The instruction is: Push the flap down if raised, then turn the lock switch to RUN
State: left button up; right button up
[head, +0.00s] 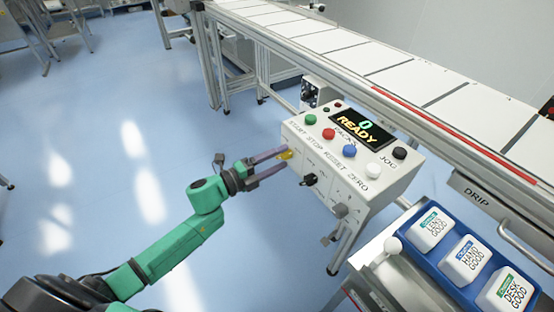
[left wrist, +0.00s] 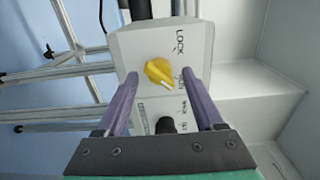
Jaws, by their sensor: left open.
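The yellow lock switch (left wrist: 159,73) is a rotary knob on the end face of the white control box (left wrist: 122,44). In the head view the switch (head: 287,155) is partly behind my left gripper (head: 284,159). The gripper is open, its purple fingers on either side of the knob. I cannot tell whether they touch it. No raised flap can be made out. My right gripper is not in view.
The box carries coloured buttons and a display (head: 362,128) reading "0 READY". A black knob (left wrist: 166,125) sits near the switch. A conveyor (head: 340,45) runs behind. A blue tray (head: 408,262) with white packs is at right.

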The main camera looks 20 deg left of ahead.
pick_arm(q)
jog(key=v, duration=1.4)
jog(key=shift+s, duration=0.25)
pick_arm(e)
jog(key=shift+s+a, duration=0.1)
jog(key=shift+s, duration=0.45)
pick_arm(q)
jog(key=shift+a, duration=0.15)
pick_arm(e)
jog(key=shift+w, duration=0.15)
